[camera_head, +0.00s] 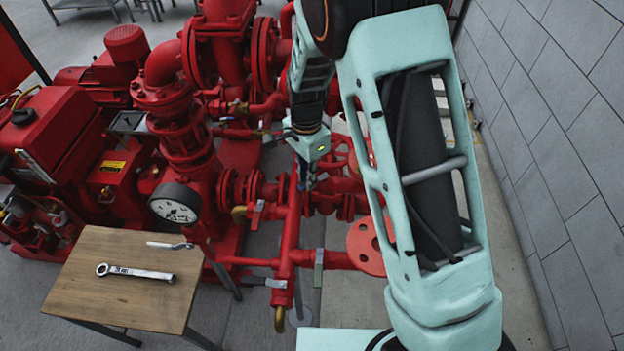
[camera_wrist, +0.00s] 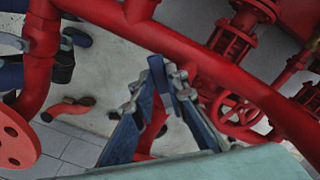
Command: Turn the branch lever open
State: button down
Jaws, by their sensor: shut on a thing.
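My gripper (camera_head: 307,178) reaches down beside the red branch pipework, under my pale green arm. In the wrist view my gripper (camera_wrist: 170,78) has its blue fingers drawn together at the tips, close to a thick red pipe (camera_wrist: 200,50) that crosses the picture diagonally. The gripper is shut on the branch lever, which is mostly hidden by the fingers; its exact angle cannot be told. A red shape shows between and below the fingers in the wrist view.
A small wooden table (camera_head: 125,290) holds a wrench (camera_head: 135,272). A pressure gauge (camera_head: 175,203) and red pumps stand at left. A red flange (camera_head: 368,247) lies close to my arm. A red handwheel (camera_wrist: 238,112) sits right of my fingers. A grey block wall (camera_head: 560,150) bounds the right.

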jog(key=w+m, duration=0.1)
jog(key=m, duration=0.1)
jog(key=a+m+p, duration=0.1)
jog(key=shift+w+r+m, duration=0.1)
jog(key=shift+w+m, duration=0.3)
jog(key=shift+w+a+m+p, duration=0.1)
jog(key=shift+w+m+p, duration=0.35)
jog(key=shift+m, duration=0.65)
jog(key=shift+w+a+m+p, duration=0.1)
jog(key=shift+w+m+p, duration=0.1)
jog(key=shift+w+m, duration=0.7)
jog(key=shift+s+m, duration=0.15)
jog(key=shift+m, duration=0.25)
jog(key=c, duration=1.9)
grip_release()
notch_tip(320, 180, up, 12)
